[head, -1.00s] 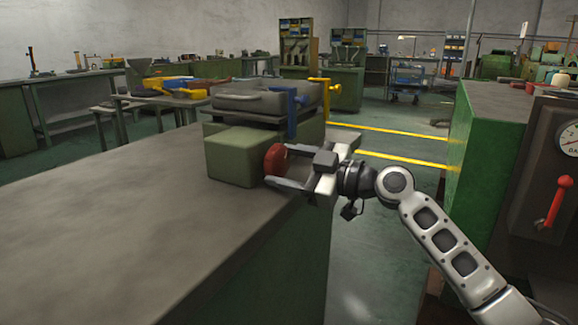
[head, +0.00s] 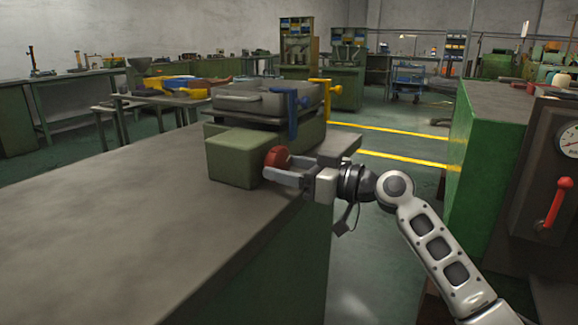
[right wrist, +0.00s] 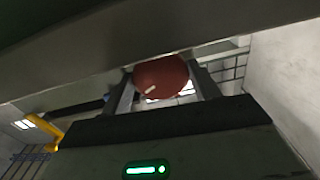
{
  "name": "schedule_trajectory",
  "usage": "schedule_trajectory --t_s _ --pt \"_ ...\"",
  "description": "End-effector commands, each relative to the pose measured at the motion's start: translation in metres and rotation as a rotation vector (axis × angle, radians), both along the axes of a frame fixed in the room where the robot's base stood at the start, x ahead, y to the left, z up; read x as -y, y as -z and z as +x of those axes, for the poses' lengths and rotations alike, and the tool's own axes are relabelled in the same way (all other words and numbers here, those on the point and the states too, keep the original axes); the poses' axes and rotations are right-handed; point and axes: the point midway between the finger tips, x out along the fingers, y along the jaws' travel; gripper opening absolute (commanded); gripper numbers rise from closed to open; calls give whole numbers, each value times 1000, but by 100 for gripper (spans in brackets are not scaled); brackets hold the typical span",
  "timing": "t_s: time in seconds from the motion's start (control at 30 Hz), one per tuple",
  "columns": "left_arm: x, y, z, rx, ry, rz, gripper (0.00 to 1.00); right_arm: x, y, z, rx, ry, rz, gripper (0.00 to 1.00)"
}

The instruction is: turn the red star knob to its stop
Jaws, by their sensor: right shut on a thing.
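The red star knob (head: 276,157) is on the right-hand face of a green box (head: 232,156) on the bench. My right gripper (head: 284,168) reaches it from the right and is shut on the knob. In the right wrist view the knob (right wrist: 162,74) sits between the two fingers (right wrist: 164,92), with a short pale mark on its face. The fingers hide part of its rim, so its star shape is not clear. My left gripper is not in view.
The grey bench top (head: 130,225) is clear in front of the box. A grey tray (head: 262,101) and blue clamp (head: 291,112) stand behind the box. A green machine with a red lever (head: 555,203) stands at the right, across an open floor gap.

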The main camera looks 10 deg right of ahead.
Motion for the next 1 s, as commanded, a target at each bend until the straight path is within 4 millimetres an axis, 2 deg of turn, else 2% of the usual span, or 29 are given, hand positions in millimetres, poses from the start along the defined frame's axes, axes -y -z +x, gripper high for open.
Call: schedule_trajectory --t_s 0.63,0.67,0.7,1.0 --pt "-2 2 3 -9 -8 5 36 0 1 -1 -51 -2 35 38" --pt "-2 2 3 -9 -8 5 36 0 1 -1 -51 -2 35 66" --pt "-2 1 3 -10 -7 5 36 0 1 0 -51 -2 35 70" --pt "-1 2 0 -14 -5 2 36 2 1 -1 -50 0 35 70"
